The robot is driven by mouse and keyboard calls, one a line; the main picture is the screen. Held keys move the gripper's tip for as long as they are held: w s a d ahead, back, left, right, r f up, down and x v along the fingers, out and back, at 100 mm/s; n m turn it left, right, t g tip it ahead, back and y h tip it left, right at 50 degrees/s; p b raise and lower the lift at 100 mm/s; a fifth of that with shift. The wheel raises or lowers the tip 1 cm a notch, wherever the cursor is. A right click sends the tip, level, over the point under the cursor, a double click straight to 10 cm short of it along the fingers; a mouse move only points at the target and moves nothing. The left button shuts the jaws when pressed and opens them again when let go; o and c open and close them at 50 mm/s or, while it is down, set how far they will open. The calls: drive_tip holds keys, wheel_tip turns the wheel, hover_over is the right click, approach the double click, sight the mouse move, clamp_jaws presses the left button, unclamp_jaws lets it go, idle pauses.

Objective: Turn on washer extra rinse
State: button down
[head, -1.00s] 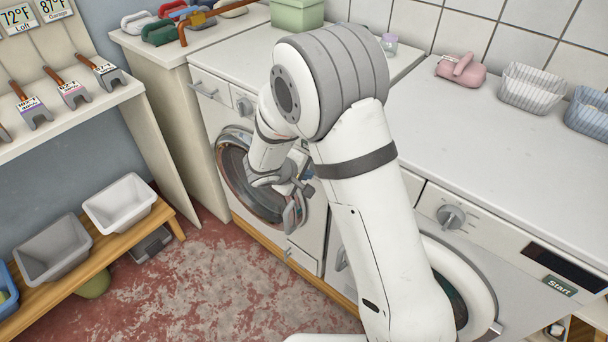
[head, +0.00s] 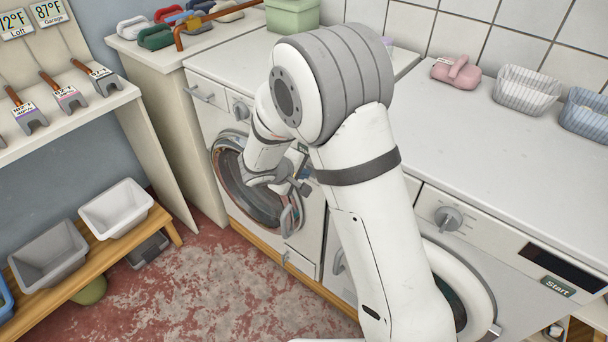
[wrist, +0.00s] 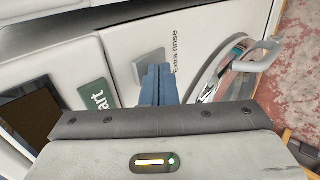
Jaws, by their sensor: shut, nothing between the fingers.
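In the wrist view, a grey square button (wrist: 147,66) sits on the washer's white panel beside the printed label "Extra rinse" (wrist: 176,50). My gripper (wrist: 158,72) is shut and empty, with its blue fingers side by side. The fingertips overlap the button's lower right edge in the picture; I cannot tell whether they touch it. The washer (head: 318,222) is the left machine in the head view, where my arm hides much of its control panel.
In the wrist view, a green Start button (wrist: 97,100) and a dark display (wrist: 27,112) lie left of the fingers. The round door's handle (wrist: 262,57) juts out at the right. A second machine's knob (head: 447,218) shows in the head view. The floor (head: 225,280) is clear.

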drive_tip(key=s+a+r+b, duration=0.2)
drive_tip(key=s+a+r, duration=0.2)
drive_tip(key=s+a, duration=0.4)
drive_tip(key=shift+s+r, duration=0.2)
drive_tip(key=shift+s, duration=0.8)
drive_tip(key=shift+d, duration=0.1)
drive_tip(key=s+d+r+m+g+y+p, duration=0.1)
drive_tip(key=s+d+r+m+g+p, duration=0.15)
drive_tip(key=s+d+r, duration=0.55)
drive_tip(key=s+d+r+m+g+y+p, duration=0.1)
drive_tip(key=d+r+m+g+p, duration=0.2)
drive_tip(key=d, duration=0.9)
drive_tip(key=s+d+r+m+y+p, duration=0.1)
drive_tip(key=s+d+r+m+y, duration=0.2)
drive_tip(key=s, duration=0.5)
wheel_tip(320, 180, up, 2)
drive_tip(key=shift+s+d+r+m+t+y, duration=0.2)
drive_tip(key=shift+d+m+t+y, duration=0.2)
drive_tip(key=shift+m, duration=0.45)
